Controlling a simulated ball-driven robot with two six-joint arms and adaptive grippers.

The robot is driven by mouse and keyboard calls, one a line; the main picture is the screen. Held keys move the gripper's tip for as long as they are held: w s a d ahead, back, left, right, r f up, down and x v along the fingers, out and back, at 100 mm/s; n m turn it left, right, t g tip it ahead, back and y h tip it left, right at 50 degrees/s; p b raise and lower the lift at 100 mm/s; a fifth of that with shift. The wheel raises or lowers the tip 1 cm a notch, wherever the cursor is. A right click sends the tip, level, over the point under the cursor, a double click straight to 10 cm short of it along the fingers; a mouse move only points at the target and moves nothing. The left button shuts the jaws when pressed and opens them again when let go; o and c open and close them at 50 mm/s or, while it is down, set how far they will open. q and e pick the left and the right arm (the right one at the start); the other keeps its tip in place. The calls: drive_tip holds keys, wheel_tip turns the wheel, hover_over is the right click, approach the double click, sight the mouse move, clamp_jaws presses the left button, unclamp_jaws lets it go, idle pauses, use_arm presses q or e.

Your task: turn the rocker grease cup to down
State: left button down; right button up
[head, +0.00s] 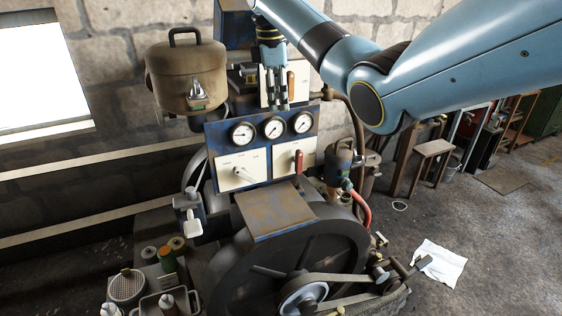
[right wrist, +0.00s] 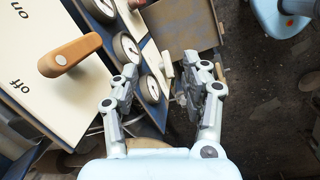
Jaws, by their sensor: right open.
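I cannot tell for certain which part is the rocker grease cup, and no label for it is readable. My right gripper (head: 277,102) hangs fingers down in front of the upper switch panel, just above the gauge panel (head: 259,130). In the right wrist view its two fingers (right wrist: 172,92) are spread with nothing between them. A pale bar (right wrist: 168,66) shows beyond the fingertips, apart from them. A pale-handled fitting (head: 193,222) stands left of the lower panel. My left gripper is not in view.
An orange lever (right wrist: 72,54) sits beside on/off lettering, near my right gripper. A red lever (head: 299,160) and a white lever (head: 245,175) are on the lower panel. A brown tank (head: 187,75) stands left; the flywheel (head: 230,270) and a rusty plate (head: 275,212) are below.

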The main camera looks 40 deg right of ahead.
drive_tip(key=s+a+f+m+t, duration=0.1)
drive_tip(key=s+a+f+m, duration=0.1)
drive_tip(key=s+a+f, duration=0.5)
wheel_tip(320, 180, down, 4)
drive_tip(key=shift+s+a+r+h, duration=0.1)
drive_tip(key=shift+s+a+h, duration=0.2)
drive_tip(key=shift+s, duration=0.5)
